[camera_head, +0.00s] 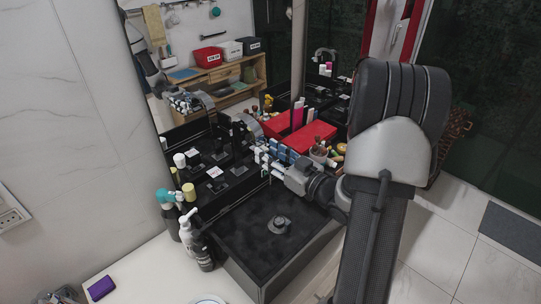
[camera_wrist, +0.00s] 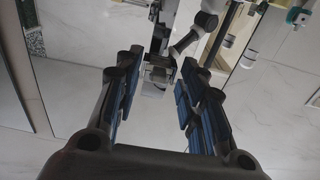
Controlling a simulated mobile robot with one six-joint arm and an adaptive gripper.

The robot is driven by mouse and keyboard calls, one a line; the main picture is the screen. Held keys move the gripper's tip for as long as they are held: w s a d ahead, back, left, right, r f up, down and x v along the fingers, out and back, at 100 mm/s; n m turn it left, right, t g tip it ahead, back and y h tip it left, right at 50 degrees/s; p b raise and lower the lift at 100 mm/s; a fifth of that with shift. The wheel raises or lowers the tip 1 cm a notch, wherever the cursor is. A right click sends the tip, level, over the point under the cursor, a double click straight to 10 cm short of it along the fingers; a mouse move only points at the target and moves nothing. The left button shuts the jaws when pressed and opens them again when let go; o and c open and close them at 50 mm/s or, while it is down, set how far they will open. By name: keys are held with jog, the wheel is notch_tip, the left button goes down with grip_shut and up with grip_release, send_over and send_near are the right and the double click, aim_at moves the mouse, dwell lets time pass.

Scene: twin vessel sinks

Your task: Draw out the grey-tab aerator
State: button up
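My gripper (camera_head: 270,155) is open in the camera_head view, reaching left over the back edge of the black vessel sink (camera_head: 240,262). In the camera_wrist view its two blue-padded fingers (camera_wrist: 158,88) stand wide apart. A small grey block-like part (camera_wrist: 157,75) shows between and beyond the fingertips, touching neither as far as I can see. I cannot tell whether it is the grey-tab aerator, a tap part or a reflection. No grey tab can be made out in the camera_head view, where my gripper and arm hide part of the tap area.
Bottles (camera_head: 195,240) stand left of the sink, and a purple block (camera_head: 101,288) lies on the white counter (camera_head: 150,270). A red box (camera_head: 305,138) and a brush cup (camera_head: 318,153) stand behind my gripper. A mirror (camera_head: 180,60) backs the counter. The sink bowl is empty around its drain (camera_head: 279,225).

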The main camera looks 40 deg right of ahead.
grip_shut()
dwell(0.5)
jog(key=shift+s, duration=0.1)
jog(key=shift+s+d, duration=0.2)
jog(key=shift+s, duration=1.1)
jog(key=shift+s+d, duration=0.15)
jog(key=shift+s, duration=1.15)
jog(key=shift+s, duration=0.25)
jog(key=shift+r, duration=0.1)
jog(key=shift+s+d+r+p, duration=0.15)
jog(key=shift+s+r+p, duration=0.3)
jog(key=shift+s, duration=0.4)
jog(key=shift+s+d+r+p, duration=0.1)
jog(key=shift+s+r+p, duration=0.15)
jog(key=shift+s+r, duration=0.4)
jog(key=shift+s+d+r+p, duration=0.15)
jog(key=shift+s+r+p, duration=0.2)
jog(key=shift+s, duration=0.65)
